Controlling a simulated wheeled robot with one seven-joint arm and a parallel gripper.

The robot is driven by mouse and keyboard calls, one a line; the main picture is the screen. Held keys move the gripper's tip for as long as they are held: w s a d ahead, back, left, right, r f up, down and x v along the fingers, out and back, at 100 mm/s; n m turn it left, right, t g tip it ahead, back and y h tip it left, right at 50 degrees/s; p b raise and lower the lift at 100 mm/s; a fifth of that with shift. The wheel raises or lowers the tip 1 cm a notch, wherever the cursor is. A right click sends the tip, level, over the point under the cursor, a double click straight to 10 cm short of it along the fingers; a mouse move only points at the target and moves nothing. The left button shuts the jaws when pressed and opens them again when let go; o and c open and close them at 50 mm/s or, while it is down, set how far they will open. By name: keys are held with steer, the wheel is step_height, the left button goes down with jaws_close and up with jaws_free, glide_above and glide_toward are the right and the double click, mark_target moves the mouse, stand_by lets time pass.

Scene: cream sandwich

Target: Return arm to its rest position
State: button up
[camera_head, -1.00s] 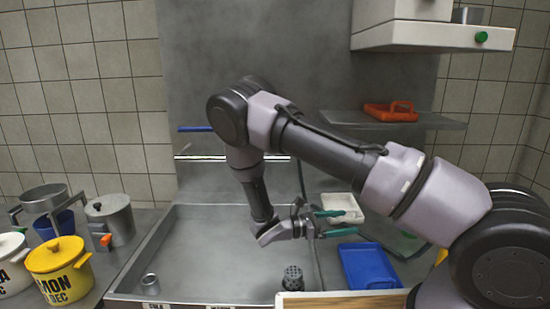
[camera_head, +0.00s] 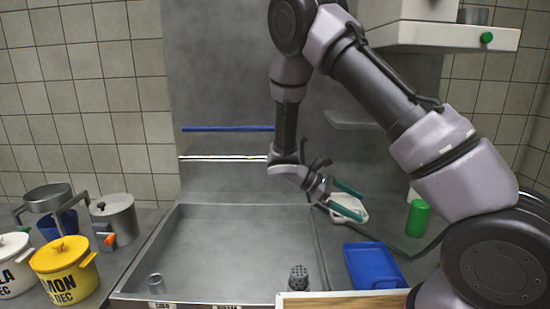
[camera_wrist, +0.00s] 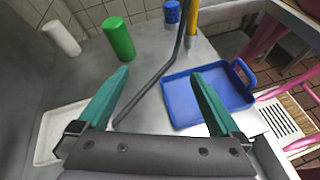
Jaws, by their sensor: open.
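My gripper (camera_head: 347,201) is open and empty, its two green fingers apart. It hangs in the air at the right end of the grey metal basin (camera_head: 220,250), over a white tray (camera_head: 350,209). In the wrist view the fingers (camera_wrist: 165,95) point toward a blue tray (camera_wrist: 205,97), with nothing between them. My arm rises from the lower right, bends high up and comes down to the gripper. It hides part of the back wall and most of the shelf (camera_head: 350,119).
A green cylinder (camera_head: 418,218) and a blue tray (camera_head: 372,265) stand right of the basin. A perforated dark cup (camera_head: 298,279) and a small metal cup (camera_head: 155,284) are at the basin's front. Pots, including a yellow one (camera_head: 65,267), stand at left. A white hood (camera_head: 450,35) overhangs the upper right.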

steer(key=s+d+r+m+t+y, duration=0.1)
steer(key=s+r+m+t+y, duration=0.2)
steer(key=r, duration=0.7)
steer(key=s+r+m+t+y, duration=0.3)
steer(key=s+r+m+y, duration=0.3)
steer(key=r+m, duration=0.2)
steer(key=s+d+r+m+t+y, duration=0.1)
steer(key=s+r+m+t+y, duration=0.2)
steer(key=r, duration=0.9)
steer(key=s+m+y, duration=0.1)
steer(key=m+y, duration=0.1)
steer(key=m, duration=0.1)
steer(key=shift+s+d+r+t+y, duration=0.25)
steer(key=shift+d+r+t+y, duration=0.05)
steer(key=shift+d, duration=0.05)
